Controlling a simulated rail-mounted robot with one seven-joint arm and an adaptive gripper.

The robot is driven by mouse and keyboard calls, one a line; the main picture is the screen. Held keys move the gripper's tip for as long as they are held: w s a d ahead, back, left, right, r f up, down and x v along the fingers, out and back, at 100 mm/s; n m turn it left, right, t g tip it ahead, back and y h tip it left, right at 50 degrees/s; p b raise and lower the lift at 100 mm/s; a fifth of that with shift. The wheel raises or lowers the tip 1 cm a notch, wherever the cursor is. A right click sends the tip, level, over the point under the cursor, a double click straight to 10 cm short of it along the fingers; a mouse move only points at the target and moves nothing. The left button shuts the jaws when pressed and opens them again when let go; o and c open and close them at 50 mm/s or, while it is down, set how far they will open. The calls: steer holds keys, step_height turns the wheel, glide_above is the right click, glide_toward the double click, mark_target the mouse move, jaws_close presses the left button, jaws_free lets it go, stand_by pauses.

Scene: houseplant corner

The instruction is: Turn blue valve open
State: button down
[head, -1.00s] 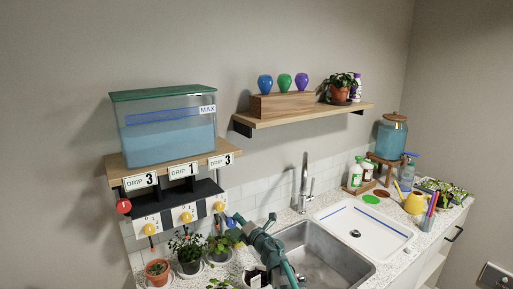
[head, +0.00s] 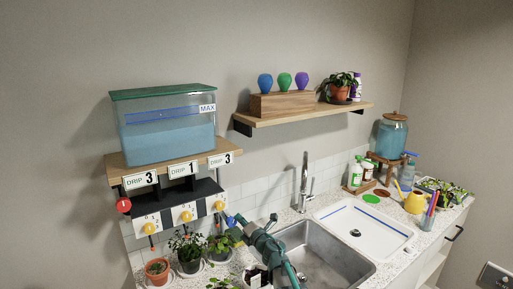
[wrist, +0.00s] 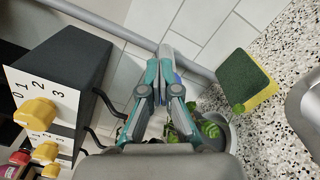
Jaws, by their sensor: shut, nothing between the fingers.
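The blue valve (head: 231,221) shows as a small blue patch at the right end of the drip shelf in the head view, mostly hidden by my gripper (head: 237,222). In the wrist view a strip of blue (wrist: 178,78) shows beside and behind the fingers of my gripper (wrist: 167,56); the rest is hidden. My gripper is shut and empty, its tips close to the blue valve. I cannot tell whether they touch it or how the handle is turned.
Yellow dials (wrist: 37,111) on the dark drip shelf are left of my gripper. A red knob (head: 123,205) is at the shelf's left end. Potted plants (head: 188,252) stand below. A sponge (wrist: 246,82) lies to the right on the counter, by the sink (head: 322,250).

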steer(key=shift+w+d+f+b, duration=0.1)
steer(key=shift+d+f+b, duration=0.1)
steer(key=shift+f, duration=0.15)
steer(key=shift+w+d+f+b, duration=0.1)
steer(key=shift+f+b, duration=0.1)
steer(key=shift+f, duration=0.15)
steer(key=shift+s+f, duration=0.15)
steer(key=shift+f, duration=0.2)
steer(key=shift+w+d, duration=0.2)
steer(key=shift+d, duration=0.1)
steer(key=shift+s, duration=0.1)
